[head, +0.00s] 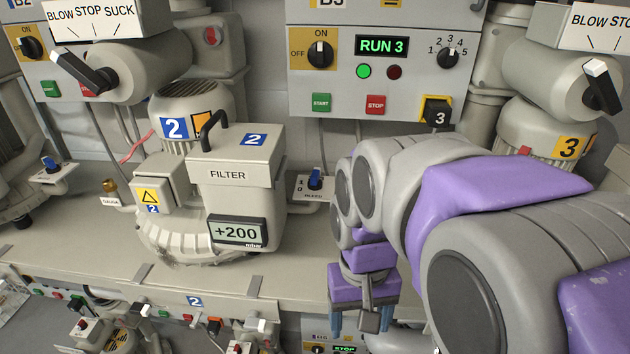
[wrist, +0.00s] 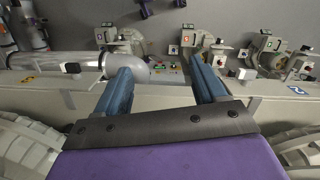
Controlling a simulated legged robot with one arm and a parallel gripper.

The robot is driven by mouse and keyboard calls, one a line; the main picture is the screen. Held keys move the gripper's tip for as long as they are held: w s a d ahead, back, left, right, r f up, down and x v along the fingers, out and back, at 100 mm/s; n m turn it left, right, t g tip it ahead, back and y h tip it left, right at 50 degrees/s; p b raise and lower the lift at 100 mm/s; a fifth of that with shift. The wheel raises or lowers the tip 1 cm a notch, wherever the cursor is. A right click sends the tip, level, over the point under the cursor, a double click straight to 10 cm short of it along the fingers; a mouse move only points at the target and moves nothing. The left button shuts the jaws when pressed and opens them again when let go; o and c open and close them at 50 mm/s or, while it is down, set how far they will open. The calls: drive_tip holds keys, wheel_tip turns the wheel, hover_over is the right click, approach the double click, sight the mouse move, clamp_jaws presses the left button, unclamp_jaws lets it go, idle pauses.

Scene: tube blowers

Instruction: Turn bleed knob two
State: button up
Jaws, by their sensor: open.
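The bleed knob of unit two (head: 315,178) is a small blue knob on a white plate marked 1 and 0. It sits right of the filter box (head: 228,174) labelled 2 in the head view. My gripper (head: 362,322) is below and to the right of the knob, by the front edge of the bench, apart from the knob. In the wrist view its two blue fingers (wrist: 158,70) are spread, with nothing held between them. I cannot make out the knob in the wrist view.
A grey bench (head: 290,265) carries the blower and a display (head: 237,232) reading +200. The control panel (head: 375,80) shows RUN 3 behind. Another blue knob (head: 49,164) is at far left. Smaller machines and a grey pipe (wrist: 60,62) show in the wrist view.

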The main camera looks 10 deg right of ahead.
drive_tip(key=s+f+n+b, duration=0.1)
drive_tip(key=s+f+b, duration=0.1)
drive_tip(key=s+f, duration=0.2)
drive_tip(key=w+r+n+t+p, duration=0.1)
drive_tip(key=w+r+n+p, duration=0.6)
drive_tip(key=w+r+p, duration=0.7)
drive_tip(key=w+r+n+p, duration=0.6)
drive_tip(key=w+r+p, duration=0.2)
drive_tip(key=w+r, duration=1.05)
drive_tip(key=b, duration=0.8)
hover_over(315, 172)
wheel_tip(315, 172, down, 12)
drive_tip(key=shift+f+p, duration=0.65)
drive_tip(key=shift+f, duration=3.35)
